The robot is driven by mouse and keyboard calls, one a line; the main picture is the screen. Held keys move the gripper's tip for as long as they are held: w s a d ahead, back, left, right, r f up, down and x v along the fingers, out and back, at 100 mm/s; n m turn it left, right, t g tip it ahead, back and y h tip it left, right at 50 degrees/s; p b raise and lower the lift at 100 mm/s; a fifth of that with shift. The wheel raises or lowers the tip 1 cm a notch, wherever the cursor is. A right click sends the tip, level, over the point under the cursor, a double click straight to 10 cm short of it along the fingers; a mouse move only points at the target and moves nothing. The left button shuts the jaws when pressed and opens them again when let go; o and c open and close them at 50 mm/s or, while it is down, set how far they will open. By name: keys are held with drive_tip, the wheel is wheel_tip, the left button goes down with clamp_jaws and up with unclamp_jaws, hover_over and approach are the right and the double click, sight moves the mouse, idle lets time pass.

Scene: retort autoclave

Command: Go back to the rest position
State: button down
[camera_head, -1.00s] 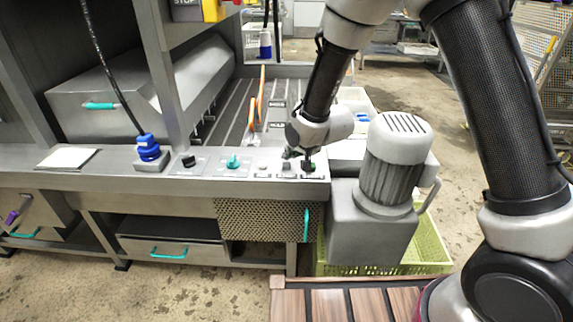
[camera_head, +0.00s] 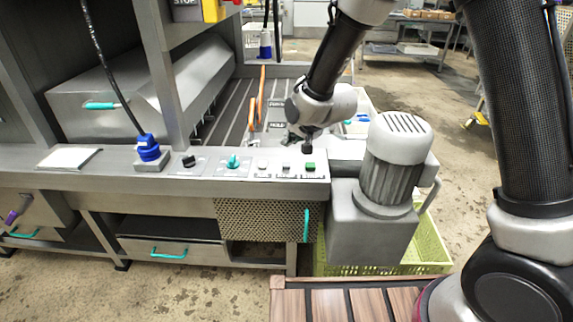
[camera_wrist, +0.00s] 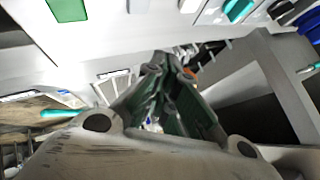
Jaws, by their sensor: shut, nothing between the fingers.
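My gripper (camera_head: 296,137) hangs just above and behind the control panel at the near edge of the steel bench (camera_head: 100,186). It is shut and empty, and it appears apart from the panel. In the wrist view its closed fingers (camera_wrist: 160,75) point toward the underside of the scene. The green button also shows in the wrist view (camera_wrist: 68,9) at the upper left. A teal knob (camera_head: 233,161) and a black knob (camera_head: 189,160) are farther left.
A grey motor housing (camera_head: 392,165) stands close right of the panel, above a green crate (camera_head: 432,245). A steel post (camera_head: 160,75) and a hanging black cable with a blue plug (camera_head: 148,148) are left. Orange handles (camera_head: 257,103) rise behind the panel. Floor shows at the back right.

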idle(0.4)
drive_tip(key=s+d+f+n+g, duration=0.1)
drive_tip(key=s+d+f+g+h, duration=0.1)
drive_tip(key=s+f, duration=0.1)
drive_tip(key=s+d+f+n+g, duration=0.1)
drive_tip(key=s, duration=0.1)
drive_tip(key=shift+s+f+n+h, duration=0.2)
drive_tip(key=shift+f+n+h, duration=0.1)
drive_tip(key=shift+h, duration=0.1)
drive_tip(key=s+d+r+h, duration=0.1)
drive_tip(key=s+d+r, duration=0.6)
drive_tip(key=d, duration=0.4)
drive_tip(key=s+d+r+h, duration=0.1)
drive_tip(key=s+d+r, duration=0.7)
drive_tip(key=s+d, duration=0.2)
drive_tip(key=s+d+r+h, duration=0.1)
drive_tip(key=s+d+r, duration=0.7)
drive_tip(key=d, duration=0.4)
drive_tip(key=shift+s+r, duration=0.2)
drive_tip(key=shift+s, duration=0.35)
